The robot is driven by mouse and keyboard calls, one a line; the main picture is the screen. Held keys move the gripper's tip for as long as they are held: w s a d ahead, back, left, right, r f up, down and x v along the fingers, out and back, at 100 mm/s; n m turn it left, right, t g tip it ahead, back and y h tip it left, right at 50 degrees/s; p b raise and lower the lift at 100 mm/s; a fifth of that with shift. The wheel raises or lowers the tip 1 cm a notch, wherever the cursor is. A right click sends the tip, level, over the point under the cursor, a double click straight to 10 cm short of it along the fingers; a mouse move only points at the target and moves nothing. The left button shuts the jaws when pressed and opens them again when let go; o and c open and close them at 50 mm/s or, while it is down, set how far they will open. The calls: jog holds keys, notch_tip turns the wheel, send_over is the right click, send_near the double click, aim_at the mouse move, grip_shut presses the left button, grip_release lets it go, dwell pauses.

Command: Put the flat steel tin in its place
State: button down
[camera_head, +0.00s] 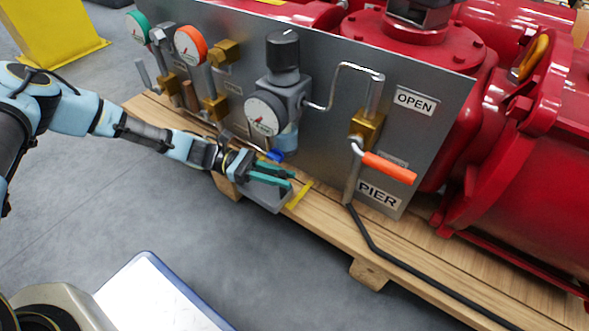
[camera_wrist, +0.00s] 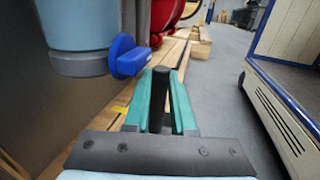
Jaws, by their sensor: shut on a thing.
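My gripper (camera_head: 272,175) has green fingers and is low at the edge of the wooden pallet, in front of the grey panel. It is shut on the flat steel tin (camera_head: 262,195), a plain grey piece that shows just below the fingers. In the wrist view the green fingers (camera_wrist: 160,105) stand on both sides of a narrow dark strip (camera_wrist: 157,100), which looks like the tin seen edge-on. A yellow marking (camera_head: 299,195) on the pallet lies just right of the tin. Whether the tin touches the pallet cannot be told.
The wooden pallet (camera_head: 430,262) carries the grey panel with gauges and brass valves. A blue knob (camera_wrist: 128,57) under the regulator is close to my fingers. An orange-handled lever (camera_head: 389,167) and a black hose (camera_head: 375,245) are to the right. Open floor lies in front.

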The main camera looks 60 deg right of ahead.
jog(key=shift+d+b, duration=0.3)
jog(key=shift+d, duration=0.8)
jog(key=d+b, duration=0.1)
jog(key=d, duration=0.1)
jog(key=d+b, duration=0.1)
jog(key=shift+d+f, duration=0.2)
jog(key=shift+d, duration=0.15)
jog(key=shift+b, duration=0.4)
jog(key=shift+a+r, duration=0.1)
jog(key=shift+r, duration=0.05)
jog(key=c, duration=0.8)
grip_release()
jog(key=shift+o, duration=0.2)
